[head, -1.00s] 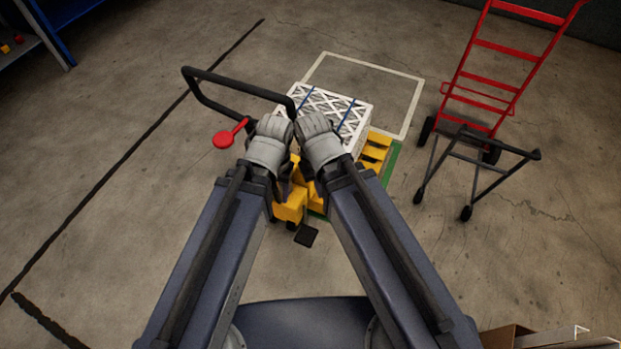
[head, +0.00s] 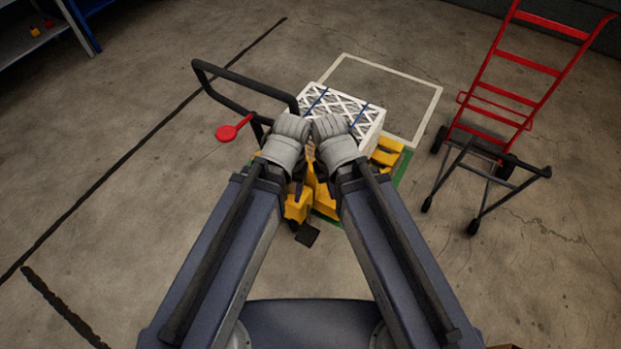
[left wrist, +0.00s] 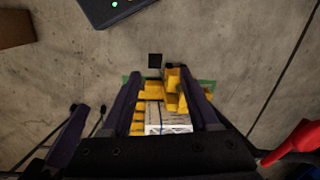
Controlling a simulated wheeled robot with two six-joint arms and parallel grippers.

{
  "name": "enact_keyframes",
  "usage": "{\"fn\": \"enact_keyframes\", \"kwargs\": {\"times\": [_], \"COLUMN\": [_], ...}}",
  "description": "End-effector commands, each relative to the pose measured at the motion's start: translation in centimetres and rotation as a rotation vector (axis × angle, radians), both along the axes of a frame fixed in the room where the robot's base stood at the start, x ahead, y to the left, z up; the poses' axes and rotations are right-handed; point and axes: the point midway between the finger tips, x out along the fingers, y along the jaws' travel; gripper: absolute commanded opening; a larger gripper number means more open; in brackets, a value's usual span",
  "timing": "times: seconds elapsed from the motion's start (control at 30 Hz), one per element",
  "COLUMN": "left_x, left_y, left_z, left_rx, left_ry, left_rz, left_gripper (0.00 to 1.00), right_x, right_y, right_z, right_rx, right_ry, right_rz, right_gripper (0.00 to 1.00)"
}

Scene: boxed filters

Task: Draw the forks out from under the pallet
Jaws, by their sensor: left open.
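The yellow pallet jack (head: 297,208) stands in front of the load, with a black loop handle (head: 225,77) reaching left and a red disc (head: 227,133) on a stalk. The yellow slatted pallet (head: 387,151) shows beside a white strapped box (head: 345,104). The forks are hidden, so I cannot tell how far under they are. My left gripper (head: 291,126) and right gripper (head: 328,127) are side by side over the handle's right end; contact is unclear. In the left wrist view, the open left fingers (left wrist: 167,98) frame the jack and box from above.
A green patch (head: 403,168) lies under the pallet. A white floor outline (head: 437,105) lies behind it. A red hand truck (head: 517,103) and dark wheeled frame (head: 485,178) stand right. A shelf (head: 38,36) is at far left. Left floor is clear.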

Motion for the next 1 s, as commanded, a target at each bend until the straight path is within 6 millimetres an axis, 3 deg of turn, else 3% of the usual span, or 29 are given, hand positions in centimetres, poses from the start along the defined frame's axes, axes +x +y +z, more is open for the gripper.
{"fn": "enact_keyframes", "kwargs": {"times": [0.67,0.77,1.0], "left_x": [0.1,0.6,2.8], "left_y": [0.2,0.8,4.2], "left_z": [0.7,2.9,10.9], "left_rx": [-0.002,-0.010,-0.050], "left_ry": [-0.002,-0.008,-0.040], "left_rz": [0.006,0.029,0.135], "left_gripper": [0.61,0.61,0.61], "right_x": [0.0,0.0,-0.1], "right_y": [0.0,0.0,0.0], "right_z": [0.7,2.9,11.0], "right_rx": [0.000,0.000,0.001], "right_ry": [0.000,0.000,0.001], "right_rz": [-0.001,-0.003,-0.015], "right_gripper": [0.00,0.00,0.00]}}
